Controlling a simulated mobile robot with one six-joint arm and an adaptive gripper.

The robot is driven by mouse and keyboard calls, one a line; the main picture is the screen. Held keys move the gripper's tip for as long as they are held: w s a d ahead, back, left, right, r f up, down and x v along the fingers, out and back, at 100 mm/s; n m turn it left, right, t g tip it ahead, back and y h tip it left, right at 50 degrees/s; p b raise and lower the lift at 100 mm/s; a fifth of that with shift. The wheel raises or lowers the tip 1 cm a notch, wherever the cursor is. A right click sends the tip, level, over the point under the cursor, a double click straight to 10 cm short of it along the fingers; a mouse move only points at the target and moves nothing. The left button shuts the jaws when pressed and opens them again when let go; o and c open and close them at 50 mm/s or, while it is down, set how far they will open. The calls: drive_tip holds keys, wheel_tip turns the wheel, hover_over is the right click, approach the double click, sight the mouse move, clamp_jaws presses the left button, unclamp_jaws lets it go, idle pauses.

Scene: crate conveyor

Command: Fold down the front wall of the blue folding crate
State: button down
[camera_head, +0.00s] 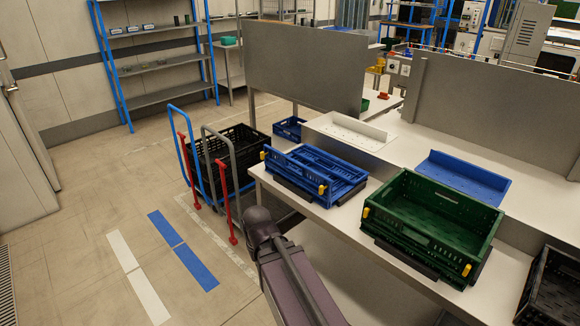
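The blue folding crate (345,189) sits on the left part of the light work table, near its front edge. Yellow latches show at its two front corners. Blue panels lie low and slanting inside it, and its sides look low; I cannot tell exactly how each wall stands. A dark bar runs along the table edge below its front. My dark arm rises from the bottom of the picture and bends just in front of the table, below the crate. My gripper cannot be made out; the arm's far end is hidden or too dark to see.
A green crate (408,225) with yellow latches stands right of the blue crate. A blue tray (463,178) and a white tray (350,132) lie behind. A cart with black crates (241,140) and red levers stands left of the table. The floor at left is free.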

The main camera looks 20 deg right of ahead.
sight(293, 163)
drive_tip(key=w+d+f+n+t+h+b, duration=0.15)
drive_tip(key=w+d+h+b, duration=0.3)
drive_tip(key=w, duration=0.45)
drive_tip(key=w+d+f+m+t+h+b, duration=0.1)
drive_tip(key=w+d+f+h+b, duration=0.1)
drive_tip(key=w+d+h+b, duration=0.5)
drive_tip(key=w+d+r+n+t+h+b, duration=0.1)
drive_tip(key=w+r+t+h+b, duration=0.1)
drive_tip(key=w, duration=0.8)
drive_tip(key=w+d+r+n+t+h+b, duration=0.1)
drive_tip(key=w+r+n+h+b, duration=0.1)
drive_tip(key=w, duration=0.8)
wheel_tip(293, 163, up, 2)
drive_tip(key=shift+w+r+t+h, duration=0.15)
drive_tip(key=shift+w+t+h, duration=0.25)
drive_tip(key=shift+h, duration=0.35)
drive_tip(key=shift+d+n, duration=0.15)
drive_tip(key=shift+n, duration=0.1)
drive_tip(key=x, duration=1.3)
drive_tip(key=shift+w+d, duration=0.15)
drive_tip(key=shift+d, duration=0.2)
drive_tip(key=shift+d, duration=0.1)
